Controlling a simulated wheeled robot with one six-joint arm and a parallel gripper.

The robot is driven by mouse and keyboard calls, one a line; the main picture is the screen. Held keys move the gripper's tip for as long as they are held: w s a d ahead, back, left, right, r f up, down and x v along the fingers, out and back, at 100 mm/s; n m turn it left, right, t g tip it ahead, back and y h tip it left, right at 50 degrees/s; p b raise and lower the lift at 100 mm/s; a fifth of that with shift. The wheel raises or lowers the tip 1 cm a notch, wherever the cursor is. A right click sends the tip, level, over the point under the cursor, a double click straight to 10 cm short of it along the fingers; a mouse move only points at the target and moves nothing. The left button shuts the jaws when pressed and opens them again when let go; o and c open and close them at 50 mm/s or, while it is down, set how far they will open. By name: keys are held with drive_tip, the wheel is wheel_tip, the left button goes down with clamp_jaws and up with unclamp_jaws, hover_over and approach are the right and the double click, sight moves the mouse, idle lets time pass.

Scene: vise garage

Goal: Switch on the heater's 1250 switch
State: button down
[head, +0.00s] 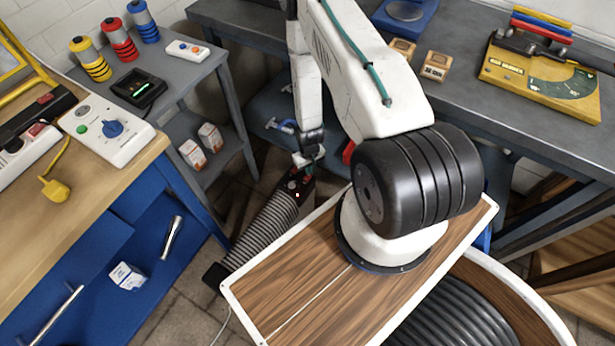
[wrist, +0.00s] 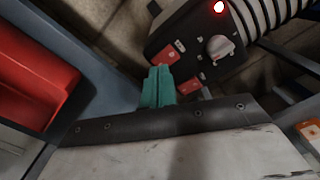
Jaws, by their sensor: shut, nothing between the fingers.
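The heater (head: 268,222) is a dark, ribbed unit standing on the floor below the benches. Its dark control panel (head: 292,190) faces my gripper. In the wrist view the panel (wrist: 205,30) shows a grey knob (wrist: 220,47), a lit red lamp (wrist: 219,7), a red switch (wrist: 170,53) and a second red switch (wrist: 190,87). The labels are too small to read, so I cannot tell which switch is 1250. My gripper (wrist: 157,82) has teal fingertips, shut and empty, close beside the two switches. Contact cannot be told. In the head view my gripper (head: 307,170) is partly hidden.
A red object (wrist: 35,85) lies on a blue-grey surface left of the fingers in the wrist view. A grey bench (head: 240,15) stands behind. A small grey table (head: 190,75) and a wooden-topped blue bench (head: 110,190) stand left. Floor shows around the heater.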

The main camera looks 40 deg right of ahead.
drive_tip(key=shift+f, duration=0.9)
idle(0.6)
drive_tip(key=shift+r, duration=3.55)
drive_tip(key=shift+s, duration=0.1)
